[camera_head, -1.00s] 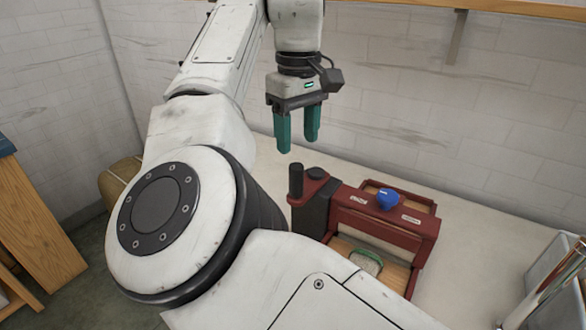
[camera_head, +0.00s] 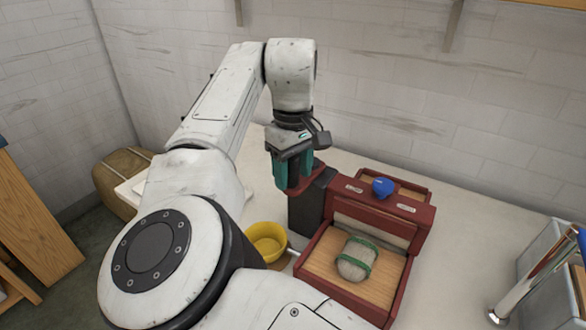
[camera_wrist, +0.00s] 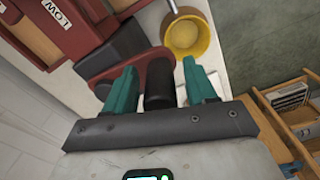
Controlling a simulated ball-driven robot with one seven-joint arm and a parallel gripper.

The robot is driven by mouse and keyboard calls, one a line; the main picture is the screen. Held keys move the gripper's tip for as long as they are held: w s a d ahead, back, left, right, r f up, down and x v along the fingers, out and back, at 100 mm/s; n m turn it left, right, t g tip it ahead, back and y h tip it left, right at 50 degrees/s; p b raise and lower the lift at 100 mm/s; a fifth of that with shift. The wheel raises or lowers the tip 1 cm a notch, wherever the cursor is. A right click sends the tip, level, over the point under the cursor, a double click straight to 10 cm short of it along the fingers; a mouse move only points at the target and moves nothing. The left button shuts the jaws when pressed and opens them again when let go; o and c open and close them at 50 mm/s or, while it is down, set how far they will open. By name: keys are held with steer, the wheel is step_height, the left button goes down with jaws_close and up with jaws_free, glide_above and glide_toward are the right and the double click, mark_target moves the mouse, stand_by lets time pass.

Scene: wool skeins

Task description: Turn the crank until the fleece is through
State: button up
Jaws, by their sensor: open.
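The dark red roller machine (camera_head: 372,212) stands on the table, with a blue knob (camera_head: 383,187) on top. The fleece (camera_head: 354,262), a grey-white roll with green bands, lies on the wooden bed on the machine's near side. The crank's red arm (camera_wrist: 112,75) is at the machine's left side, and its black upright handle (camera_wrist: 158,84) shows in the wrist view. My gripper (camera_head: 292,172) is lowered over the handle. In the wrist view its green fingers stand open on either side of the handle, with gaps visible. In the head view the fingers hide the handle.
A yellow bowl (camera_head: 267,240) stands close left of the machine. A grey metal bin (camera_head: 545,275) and a shiny tube (camera_head: 528,285) are at the right. A wall lies behind the table; the tabletop between machine and bin is clear.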

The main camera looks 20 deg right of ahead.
jaws_close()
stand_by(0.4)
